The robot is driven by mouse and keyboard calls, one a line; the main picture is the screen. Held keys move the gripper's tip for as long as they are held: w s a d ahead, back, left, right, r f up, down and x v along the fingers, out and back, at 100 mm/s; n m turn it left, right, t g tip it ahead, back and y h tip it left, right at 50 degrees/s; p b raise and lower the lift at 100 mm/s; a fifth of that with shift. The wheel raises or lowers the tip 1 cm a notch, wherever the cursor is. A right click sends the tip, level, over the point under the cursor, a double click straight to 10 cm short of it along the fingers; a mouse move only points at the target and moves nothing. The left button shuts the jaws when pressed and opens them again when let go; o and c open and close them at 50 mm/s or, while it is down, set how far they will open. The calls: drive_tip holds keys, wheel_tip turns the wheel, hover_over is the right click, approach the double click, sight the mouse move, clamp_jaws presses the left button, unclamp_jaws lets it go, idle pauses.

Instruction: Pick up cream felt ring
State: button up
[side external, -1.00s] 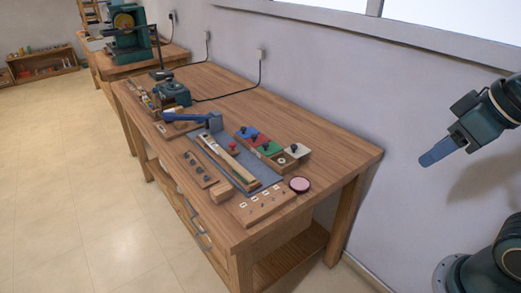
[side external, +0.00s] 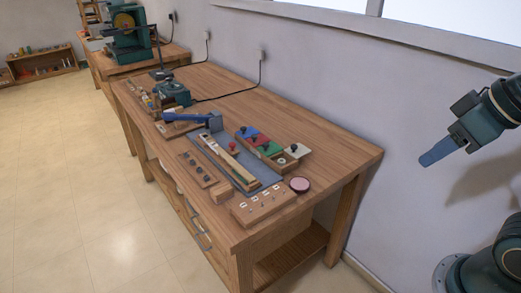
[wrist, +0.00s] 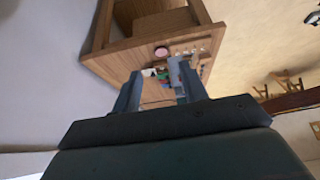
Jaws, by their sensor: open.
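A cream felt ring cannot be made out with certainty. A small pale ring-like spot (side external: 281,161) shows at the near end of the row of coloured blocks. A wooden peg board (side external: 262,204) at the bench's near end carries several small pegs and pale marks, too small to identify. My gripper (side external: 437,153) is in the air to the right of the bench, well apart from everything on it. In the wrist view my gripper (wrist: 155,68) has its two fingers spread, with nothing between them. The bench end shows beyond the fingertips.
The wooden bench (side external: 330,140) stands against the wall. A round pink-topped tin (side external: 299,185) sits near its right end. Coloured blocks with knobs, a blue-handled tool (side external: 185,117) and a small green machine (side external: 173,92) stand farther along. The bench's back strip is clear.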

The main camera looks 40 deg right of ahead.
drive_tip(key=shift+c, duration=1.1)
drive_tip(key=w+d+n, duration=0.2)
drive_tip(key=w, duration=1.8)
drive_tip(key=w+d+f+n+y, duration=0.1)
drive_tip(key=w+d+f, duration=0.1)
drive_tip(key=w+f, duration=0.6)
drive_tip(key=w+d+f+n+g, duration=0.1)
drive_tip(key=w+d+f, duration=0.1)
drive_tip(key=w+f, duration=0.7)
drive_tip(key=shift+w+d+n+y, duration=0.3)
drive_tip(key=shift+w+d+y, duration=0.1)
drive_tip(key=shift+w, duration=0.15)
